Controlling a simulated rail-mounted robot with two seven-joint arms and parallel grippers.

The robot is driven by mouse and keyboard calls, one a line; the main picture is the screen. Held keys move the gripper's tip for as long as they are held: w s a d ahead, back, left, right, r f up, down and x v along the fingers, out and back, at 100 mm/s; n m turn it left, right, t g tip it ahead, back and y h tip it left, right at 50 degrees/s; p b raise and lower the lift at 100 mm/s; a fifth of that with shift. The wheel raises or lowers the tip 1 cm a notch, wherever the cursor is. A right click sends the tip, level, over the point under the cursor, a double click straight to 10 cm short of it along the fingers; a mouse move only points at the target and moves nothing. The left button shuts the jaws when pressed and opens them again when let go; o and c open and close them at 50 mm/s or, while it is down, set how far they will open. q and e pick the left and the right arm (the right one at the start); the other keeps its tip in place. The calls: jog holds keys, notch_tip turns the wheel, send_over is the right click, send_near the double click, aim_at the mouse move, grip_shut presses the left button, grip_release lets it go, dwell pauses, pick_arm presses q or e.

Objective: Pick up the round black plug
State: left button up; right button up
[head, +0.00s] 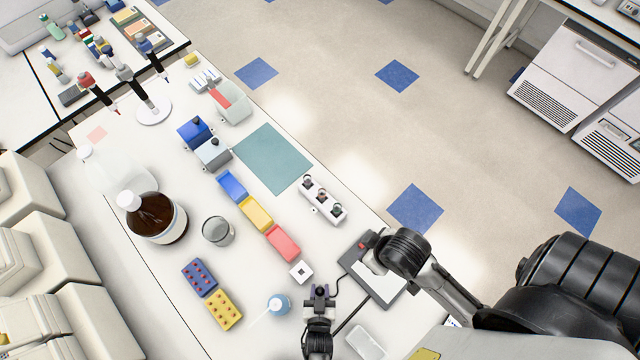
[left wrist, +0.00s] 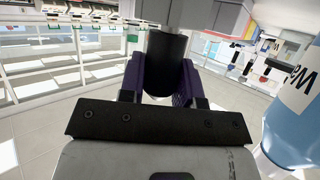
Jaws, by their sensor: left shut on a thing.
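My left gripper (head: 319,292) is at the bottom centre of the head view, over the white bench. Its purple fingers are shut on the round black plug (left wrist: 167,62). In the left wrist view the plug is a plain dark cylinder standing between the fingers of the left gripper (left wrist: 163,85). In the head view the plug is small and dark between the fingertips, hard to make out.
A small white block with a dark square (head: 301,271) and a blue-labelled wash bottle (head: 279,304) are near the left gripper. A grey flat device (head: 382,290) lies to the right. Red (head: 283,243), yellow and blue blocks, a beaker (head: 217,231) and a brown bottle (head: 155,217) stand further off.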

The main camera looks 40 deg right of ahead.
aim_at(322, 294)
pick_arm(q)
jog(key=shift+r, duration=0.65)
jog(key=r, duration=0.1)
jog(key=s+r, duration=0.1)
jog(key=shift+r, duration=0.35)
jog(key=s+r+b, duration=0.1)
jog(key=s+r, duration=0.2)
jog(key=s, duration=0.2)
jog(key=s+a+r+b, duration=0.1)
jog(key=s+r, duration=0.2)
jog(key=s, duration=0.2)
jog(key=shift+s+a+r, duration=0.2)
jog(key=shift+s+r, duration=0.05)
jog(key=shift+s, duration=0.1)
jog(key=shift+w, duration=0.1)
